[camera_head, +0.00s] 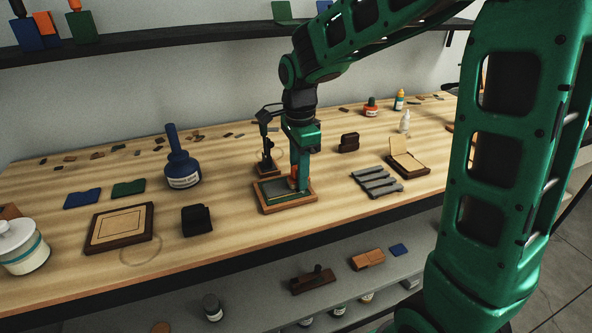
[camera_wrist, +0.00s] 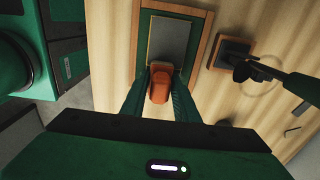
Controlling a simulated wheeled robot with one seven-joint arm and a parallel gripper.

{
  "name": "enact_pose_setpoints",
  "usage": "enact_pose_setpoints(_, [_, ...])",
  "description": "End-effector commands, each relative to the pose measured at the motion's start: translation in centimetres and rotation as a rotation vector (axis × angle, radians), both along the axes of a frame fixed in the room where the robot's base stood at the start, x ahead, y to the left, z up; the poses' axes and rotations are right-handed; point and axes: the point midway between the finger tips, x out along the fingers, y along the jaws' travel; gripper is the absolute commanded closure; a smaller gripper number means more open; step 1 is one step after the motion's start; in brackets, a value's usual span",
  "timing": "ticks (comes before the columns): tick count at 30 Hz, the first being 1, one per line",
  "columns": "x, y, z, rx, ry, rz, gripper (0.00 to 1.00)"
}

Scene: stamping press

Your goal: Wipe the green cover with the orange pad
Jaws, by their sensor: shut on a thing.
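The green cover (camera_head: 274,190) lies flat in a shallow wooden frame (camera_head: 288,208) near the front edge of the bench. In the wrist view, the green cover (camera_wrist: 145,58) has a grey panel with a thin yellow line along its edge. My gripper (camera_head: 299,183) points down over the right part of the frame. In the wrist view, my gripper (camera_wrist: 160,92) is shut on the orange pad (camera_wrist: 160,84), which sits at the near end of the grey panel. The pad's underside is hidden, so I cannot tell whether it touches the cover.
A small black press (camera_head: 266,158) stands just behind the frame. A blue bottle (camera_head: 182,170) and a dark block (camera_head: 196,220) are to the left. A grey ridged rack (camera_head: 377,182) and an open wooden box (camera_head: 409,168) are to the right. A shelf (camera_head: 240,28) runs above.

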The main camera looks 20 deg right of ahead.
Motion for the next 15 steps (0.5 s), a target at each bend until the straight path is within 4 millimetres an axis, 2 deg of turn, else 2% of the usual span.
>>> enact_pose_setpoints(4, [-0.85,-0.01,-0.04,0.000,0.002,0.000,0.90])
enact_pose_setpoints(15, [-0.97,-0.01,-0.06,0.000,0.002,0.000,0.90])
